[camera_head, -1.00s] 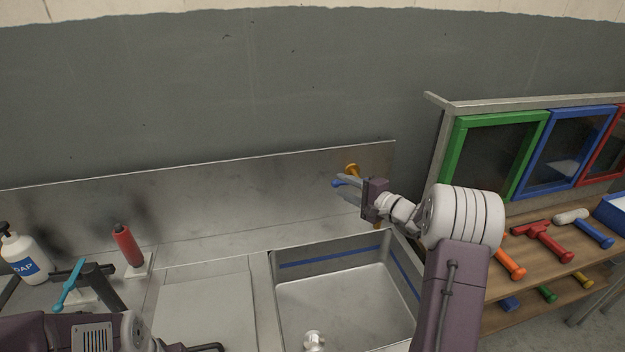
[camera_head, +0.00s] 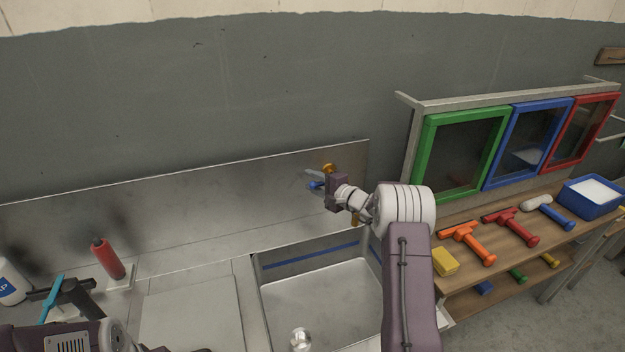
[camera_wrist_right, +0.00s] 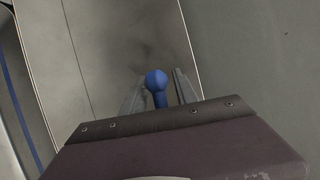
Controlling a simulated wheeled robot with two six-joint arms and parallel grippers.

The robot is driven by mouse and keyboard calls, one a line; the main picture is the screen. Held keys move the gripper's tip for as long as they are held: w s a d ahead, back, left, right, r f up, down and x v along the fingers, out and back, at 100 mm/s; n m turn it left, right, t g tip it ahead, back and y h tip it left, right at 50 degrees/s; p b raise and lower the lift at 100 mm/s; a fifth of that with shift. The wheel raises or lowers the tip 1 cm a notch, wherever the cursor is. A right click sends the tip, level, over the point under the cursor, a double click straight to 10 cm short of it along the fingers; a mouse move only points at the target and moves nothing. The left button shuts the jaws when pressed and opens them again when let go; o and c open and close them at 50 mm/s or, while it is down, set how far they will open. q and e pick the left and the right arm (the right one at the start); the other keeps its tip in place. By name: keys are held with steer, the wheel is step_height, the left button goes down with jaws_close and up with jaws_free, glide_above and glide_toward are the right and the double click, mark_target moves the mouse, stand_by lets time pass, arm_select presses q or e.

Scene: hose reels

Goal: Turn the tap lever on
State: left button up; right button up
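The brass tap (camera_head: 328,168) is on the steel back panel above the sink. My right gripper (camera_head: 318,179) is at the lever. In the right wrist view the blue knob (camera_wrist_right: 157,80) sits between the two open fingers (camera_wrist_right: 158,92), with a gap on each side. The gripper hides much of the tap in the head view.
The steel sink (camera_head: 322,300) lies below the tap. A red bottle (camera_head: 107,260) and a teal-handled brush (camera_head: 50,298) stand at left. Right of my arm, a wooden shelf (camera_head: 515,245) holds several coloured tools and a blue tray (camera_head: 592,210). Framed panels (camera_head: 460,155) stand above it.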

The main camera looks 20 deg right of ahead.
jaws_close()
steer(key=shift+f, duration=0.15)
stand_by(1.2)
